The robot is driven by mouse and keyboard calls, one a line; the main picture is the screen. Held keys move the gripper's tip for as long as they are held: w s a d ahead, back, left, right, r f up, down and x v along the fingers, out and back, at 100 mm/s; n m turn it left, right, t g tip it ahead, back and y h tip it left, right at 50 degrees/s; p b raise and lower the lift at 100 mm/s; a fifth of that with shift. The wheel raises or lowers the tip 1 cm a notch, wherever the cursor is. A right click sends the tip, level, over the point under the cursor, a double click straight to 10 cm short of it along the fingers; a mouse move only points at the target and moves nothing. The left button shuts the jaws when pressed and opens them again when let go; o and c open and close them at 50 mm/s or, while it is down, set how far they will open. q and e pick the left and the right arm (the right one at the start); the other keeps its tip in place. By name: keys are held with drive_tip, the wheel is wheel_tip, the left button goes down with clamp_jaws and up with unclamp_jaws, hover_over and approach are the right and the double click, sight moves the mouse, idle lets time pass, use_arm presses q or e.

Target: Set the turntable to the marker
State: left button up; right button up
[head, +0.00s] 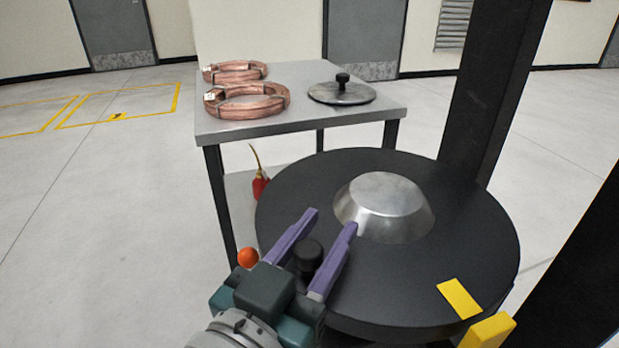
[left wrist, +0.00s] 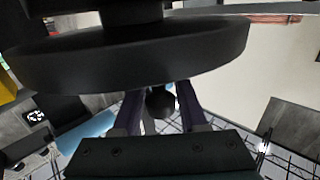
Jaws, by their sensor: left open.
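The turntable (head: 468,215) is a round black disc with a silver cone-shaped hub (head: 385,205) at its middle. A yellow stripe (head: 459,297) lies on its top near the front right edge. A yellow marker block (head: 487,330) stands just outside the rim, close to the stripe but apart from it in the picture. A black knob (head: 308,255) is at the disc's front left. My left gripper (head: 331,222) is open, its purple fingers on either side of the knob. The left wrist view shows the knob (left wrist: 160,102) between the fingers and the disc's rim (left wrist: 130,65). My right gripper is out of view.
A metal table (head: 300,118) behind holds copper coils (head: 247,103) and a round lid with a knob (head: 342,91). A red chili-like object (head: 260,185) and an orange ball (head: 248,258) show left of the disc. A dark post (head: 490,90) rises behind it. Floor at left is clear.

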use_arm(q)
drive_tip(key=o, duration=0.3)
drive_tip(key=shift+r, duration=0.1)
drive_tip(key=p+v, duration=0.2)
drive_tip(key=v, duration=0.8)
